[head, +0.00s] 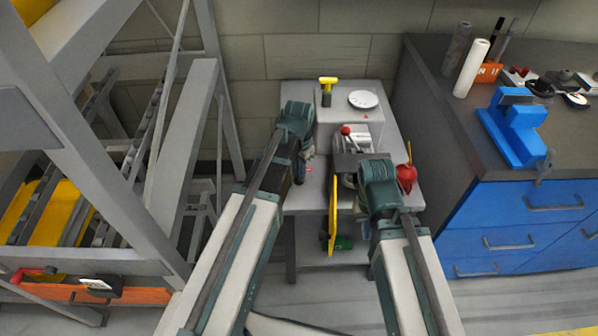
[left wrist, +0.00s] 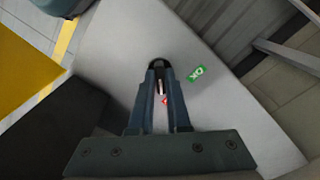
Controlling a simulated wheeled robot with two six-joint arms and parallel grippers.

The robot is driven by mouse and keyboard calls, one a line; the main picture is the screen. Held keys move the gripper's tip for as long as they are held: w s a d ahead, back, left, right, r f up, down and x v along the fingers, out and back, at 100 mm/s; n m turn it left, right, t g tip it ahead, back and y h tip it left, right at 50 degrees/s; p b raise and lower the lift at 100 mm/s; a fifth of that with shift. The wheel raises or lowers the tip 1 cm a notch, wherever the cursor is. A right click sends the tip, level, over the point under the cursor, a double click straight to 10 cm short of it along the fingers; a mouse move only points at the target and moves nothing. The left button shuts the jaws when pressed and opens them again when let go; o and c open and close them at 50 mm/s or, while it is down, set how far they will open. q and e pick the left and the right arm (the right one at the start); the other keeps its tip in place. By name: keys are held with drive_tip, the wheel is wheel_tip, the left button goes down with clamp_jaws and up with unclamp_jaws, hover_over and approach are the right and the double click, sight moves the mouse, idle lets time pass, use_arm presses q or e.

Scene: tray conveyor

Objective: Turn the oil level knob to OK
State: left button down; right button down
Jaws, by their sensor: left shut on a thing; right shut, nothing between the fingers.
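My left gripper (left wrist: 160,72) is shut on the dark oil level knob (left wrist: 159,63), with one finger on each side of it. A pale mark shows between the fingers, below the knob in the left wrist view. The green OK label (left wrist: 196,73) lies on the grey surface to the right of the knob. A small red label (left wrist: 165,101) is mostly hidden behind the fingers. In the head view my left gripper (head: 303,170) is low over the left part of the grey stand. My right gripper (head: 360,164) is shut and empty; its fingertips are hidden.
The grey stand (head: 296,92) also bears a raised block with a yellow-handled part (head: 328,84) and a round white dial (head: 363,99). A red-knobbed machine (head: 346,131) and a red object (head: 406,177) are near my right arm. A blue-drawered bench (head: 515,215) stands right.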

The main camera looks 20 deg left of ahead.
use_arm(q)
drive_tip(key=n, duration=0.9)
drive_tip(key=shift+n, duration=0.3)
drive_tip(key=n, duration=0.4)
drive_tip(key=shift+n, duration=2.1)
drive_tip(key=c, duration=0.9)
unclamp_jaws()
